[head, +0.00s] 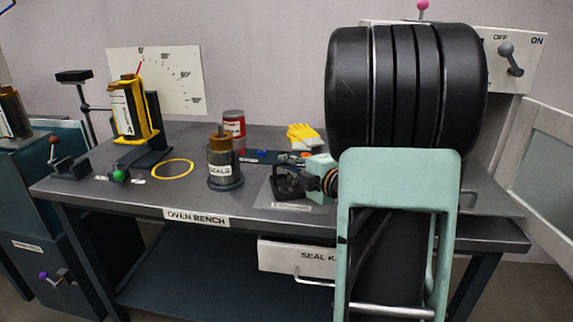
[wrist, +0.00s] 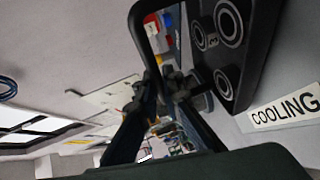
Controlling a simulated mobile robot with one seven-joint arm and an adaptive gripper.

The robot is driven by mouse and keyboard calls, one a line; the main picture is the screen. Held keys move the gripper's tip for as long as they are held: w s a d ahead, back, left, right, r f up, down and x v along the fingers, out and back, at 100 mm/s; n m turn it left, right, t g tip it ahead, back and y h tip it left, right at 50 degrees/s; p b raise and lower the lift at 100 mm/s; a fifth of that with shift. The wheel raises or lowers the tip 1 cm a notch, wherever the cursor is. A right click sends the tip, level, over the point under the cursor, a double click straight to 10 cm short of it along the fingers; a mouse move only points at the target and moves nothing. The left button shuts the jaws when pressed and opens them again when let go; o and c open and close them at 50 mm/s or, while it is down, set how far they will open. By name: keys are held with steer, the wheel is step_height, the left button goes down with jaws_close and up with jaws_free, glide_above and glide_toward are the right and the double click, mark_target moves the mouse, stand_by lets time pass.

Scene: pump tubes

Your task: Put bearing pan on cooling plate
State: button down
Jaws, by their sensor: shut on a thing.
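The bearing pan (wrist: 243,48) is a black tray with round bearing rings in it and a black loop handle (wrist: 139,28). My gripper (wrist: 166,88) is shut on the handle in the wrist view. In the head view my gripper (head: 298,184) and the dark pan are small and overlap, so their outlines are hard to part. The cooling plate (head: 263,196) is a flat grey plate on the bench under them. Its COOLING label (wrist: 286,110) shows beside the pan in the wrist view. I cannot tell whether the pan touches the plate.
The oven bench (head: 140,205) also bears a seals canister (head: 222,165), a yellow ring (head: 172,169), a red can (head: 234,123), yellow gloves (head: 303,136) and a yellow-framed device (head: 130,110). A seal drawer (head: 290,262) sits under the bench. My arm hides the bench's right part.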

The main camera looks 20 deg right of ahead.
steer(key=c, duration=2.1)
jaws_free()
steer(key=shift+r, duration=0.1)
steer(key=shift+s+d+r+p, duration=0.1)
steer(key=shift+s+p, duration=0.2)
steer(key=shift+s, duration=0.05)
steer(key=p+v, duration=0.2)
steer(key=v, duration=0.9)
steer(key=shift+s, duration=0.15)
